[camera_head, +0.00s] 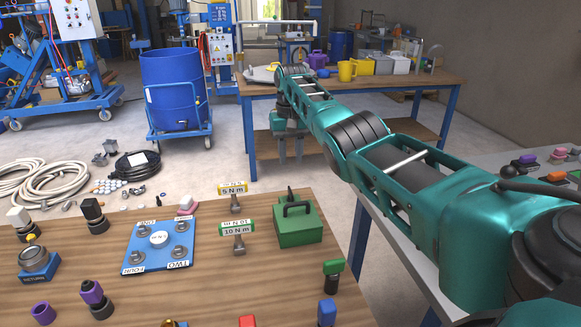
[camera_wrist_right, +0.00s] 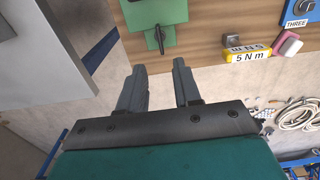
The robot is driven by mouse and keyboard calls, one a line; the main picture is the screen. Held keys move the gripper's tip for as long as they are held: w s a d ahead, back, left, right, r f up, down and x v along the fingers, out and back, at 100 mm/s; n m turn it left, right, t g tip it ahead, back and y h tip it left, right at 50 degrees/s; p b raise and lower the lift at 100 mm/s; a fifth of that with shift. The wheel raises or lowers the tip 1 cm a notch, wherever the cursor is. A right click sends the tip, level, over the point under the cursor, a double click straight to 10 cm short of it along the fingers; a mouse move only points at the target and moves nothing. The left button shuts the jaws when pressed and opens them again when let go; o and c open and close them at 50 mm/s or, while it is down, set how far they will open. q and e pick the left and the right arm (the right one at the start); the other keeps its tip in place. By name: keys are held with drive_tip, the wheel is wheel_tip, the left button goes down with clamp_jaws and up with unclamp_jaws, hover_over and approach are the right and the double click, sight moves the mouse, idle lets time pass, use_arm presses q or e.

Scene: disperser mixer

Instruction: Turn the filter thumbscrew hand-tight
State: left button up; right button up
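In the right wrist view the green box (camera_wrist_right: 150,14) carries a slim dark green wing-like piece (camera_wrist_right: 158,39); I cannot tell whether this is the filter thumbscrew. My right gripper (camera_head: 291,160) hangs fingers down beyond the table's back edge, apart from the box. In the right wrist view its two fingers (camera_wrist_right: 157,80) are spread and empty. My left gripper is out of view.
A blue plate (camera_head: 160,246) with several knobs and the yellow 5 N m (camera_head: 233,189) and green 10 N m (camera_head: 238,229) tools are left of the box. A grey table (camera_head: 387,244) stands right. A far workbench (camera_head: 400,82) is behind my right arm.

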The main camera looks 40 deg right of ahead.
drive_tip(key=shift+r, duration=1.3)
